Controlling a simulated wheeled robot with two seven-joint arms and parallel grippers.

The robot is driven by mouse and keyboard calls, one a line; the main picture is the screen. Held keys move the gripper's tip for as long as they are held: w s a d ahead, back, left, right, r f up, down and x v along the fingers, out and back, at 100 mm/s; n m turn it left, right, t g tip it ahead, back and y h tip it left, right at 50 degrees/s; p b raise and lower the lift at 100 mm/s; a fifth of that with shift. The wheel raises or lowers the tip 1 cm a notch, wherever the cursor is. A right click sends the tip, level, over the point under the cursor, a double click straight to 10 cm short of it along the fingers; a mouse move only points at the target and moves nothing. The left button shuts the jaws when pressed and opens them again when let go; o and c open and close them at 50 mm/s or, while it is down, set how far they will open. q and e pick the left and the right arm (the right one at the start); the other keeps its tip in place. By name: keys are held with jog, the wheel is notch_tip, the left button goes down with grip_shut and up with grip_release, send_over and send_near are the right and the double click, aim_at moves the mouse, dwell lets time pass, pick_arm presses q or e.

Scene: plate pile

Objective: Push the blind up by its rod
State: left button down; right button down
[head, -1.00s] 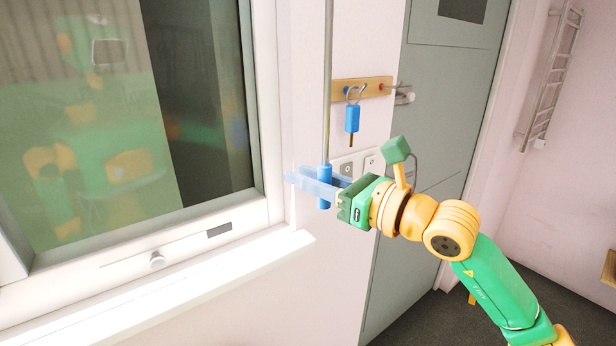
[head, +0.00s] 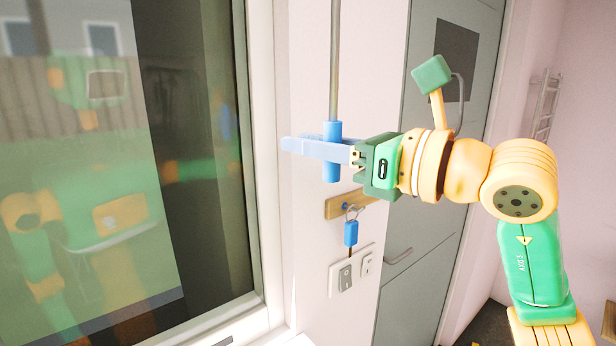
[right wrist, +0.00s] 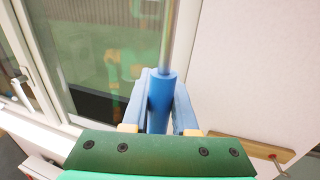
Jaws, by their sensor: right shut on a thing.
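The rod (head: 334,60) is a thin grey vertical bar beside the window frame, with a blue cylindrical handle (head: 332,172) at its lower end. My right gripper (head: 318,150) is shut on the blue handle, its pale blue fingers on either side of it. In the right wrist view the handle (right wrist: 160,98) stands between the two fingers, with the grey rod (right wrist: 170,35) rising from it. The blind itself cannot be made out for certain; the window glass (head: 90,170) shows reflections and a dark strip at its right. My left gripper is not in view.
A wooden key rack (head: 340,206) with a blue-tagged key (head: 351,233) hangs on the wall just below the handle. Light switches (head: 346,275) are lower down. A grey door (head: 425,190) stands to the right. The white window frame (head: 262,150) is close on the left.

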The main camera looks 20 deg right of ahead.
notch_tip(320, 180, up, 6)
jog(key=shift+r, duration=0.25)
jog(key=c, duration=0.7)
grip_release()
jog(key=shift+f, duration=0.1)
jog(key=b+v, duration=0.3)
jog(key=v, duration=0.4)
